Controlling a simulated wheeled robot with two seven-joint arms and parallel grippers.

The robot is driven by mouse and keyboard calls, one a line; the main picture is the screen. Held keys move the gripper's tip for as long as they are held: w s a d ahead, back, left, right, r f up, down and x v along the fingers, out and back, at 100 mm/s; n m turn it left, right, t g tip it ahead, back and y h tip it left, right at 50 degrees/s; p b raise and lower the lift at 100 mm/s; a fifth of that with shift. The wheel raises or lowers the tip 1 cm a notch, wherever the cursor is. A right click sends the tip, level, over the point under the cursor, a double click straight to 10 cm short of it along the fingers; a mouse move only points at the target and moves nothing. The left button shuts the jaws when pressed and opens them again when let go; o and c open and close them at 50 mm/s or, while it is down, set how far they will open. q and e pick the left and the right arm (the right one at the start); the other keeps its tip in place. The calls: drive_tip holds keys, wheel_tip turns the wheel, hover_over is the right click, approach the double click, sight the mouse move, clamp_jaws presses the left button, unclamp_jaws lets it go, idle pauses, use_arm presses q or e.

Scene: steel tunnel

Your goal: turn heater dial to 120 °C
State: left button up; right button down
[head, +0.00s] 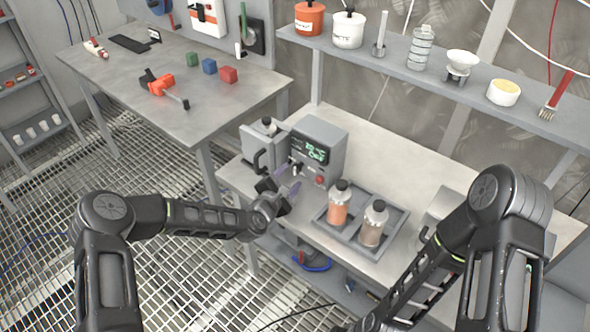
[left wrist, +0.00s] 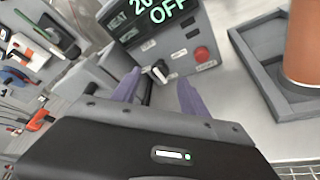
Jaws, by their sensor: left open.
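The grey heater (head: 326,146) stands at the back left of the lower bench. Its green display (head: 316,150) appears to read 20 °C and OFF; in the left wrist view the display (left wrist: 156,20) is cut off at the top. The dial (left wrist: 158,74), dark with a white mark, shows on the heater's front between and beyond my purple fingertips. My left gripper (head: 287,188) is open in front of the heater's front face. In the left wrist view its fingers (left wrist: 157,88) stand apart on either side of the dial; I cannot tell whether they touch it. My right gripper is out of view.
A red button (left wrist: 203,54) sits right of the dial. A grey tray (head: 350,232) with two bottles stands right of my left gripper. A grey case with a handle (head: 262,150) stands left of the heater. A shelf (head: 390,72) with pots runs above the back.

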sight(296, 169)
use_arm(q)
drive_tip(key=shift+p+x, duration=0.45)
drive_tip(key=shift+x, duration=2)
drive_tip(key=shift+c, duration=0.4)
clamp_jaws()
